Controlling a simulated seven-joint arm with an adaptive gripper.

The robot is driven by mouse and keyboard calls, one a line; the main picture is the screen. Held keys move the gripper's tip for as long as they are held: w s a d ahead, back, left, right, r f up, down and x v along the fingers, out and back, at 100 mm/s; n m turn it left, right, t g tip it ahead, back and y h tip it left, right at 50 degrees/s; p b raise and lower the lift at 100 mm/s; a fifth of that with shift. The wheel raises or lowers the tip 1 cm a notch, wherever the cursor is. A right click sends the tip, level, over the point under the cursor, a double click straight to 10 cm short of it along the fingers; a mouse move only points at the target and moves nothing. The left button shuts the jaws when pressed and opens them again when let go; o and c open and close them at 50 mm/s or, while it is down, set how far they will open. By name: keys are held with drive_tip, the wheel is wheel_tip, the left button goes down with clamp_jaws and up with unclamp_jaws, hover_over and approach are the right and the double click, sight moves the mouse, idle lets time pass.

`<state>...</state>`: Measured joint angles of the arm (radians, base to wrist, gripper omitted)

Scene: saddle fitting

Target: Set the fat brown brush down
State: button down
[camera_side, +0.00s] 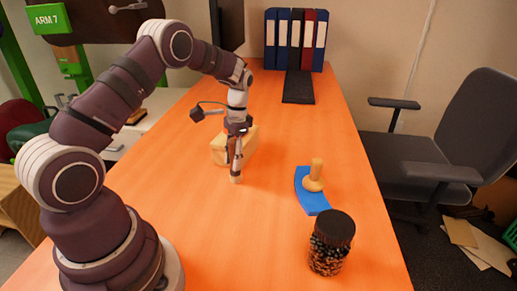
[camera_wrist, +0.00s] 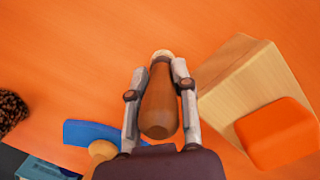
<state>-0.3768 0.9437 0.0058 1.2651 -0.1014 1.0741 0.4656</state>
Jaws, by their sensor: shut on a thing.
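The fat brown brush (camera_wrist: 160,102) is between the two fingers of my gripper (camera_wrist: 161,72) in the wrist view, with its rounded brown end toward the camera and a pale end beyond. My gripper is shut on it. In the side view my gripper (camera_side: 236,157) points down, and the brush's pale lower end (camera_side: 236,179) is at or just above the orange table. I cannot tell whether it touches. The brush looks close to upright.
A pale wooden block (camera_side: 219,150) stands close beside my gripper; the wrist view shows an orange part (camera_wrist: 278,133) on it. A blue curved piece (camera_side: 309,202) with a wooden peg (camera_side: 315,172) lies to the right. A dark-lidded jar (camera_side: 330,243) stands nearer. Table between is clear.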

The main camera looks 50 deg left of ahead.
drive_tip(key=c, duration=0.9)
unclamp_jaws()
drive_tip(key=shift+f, duration=0.1)
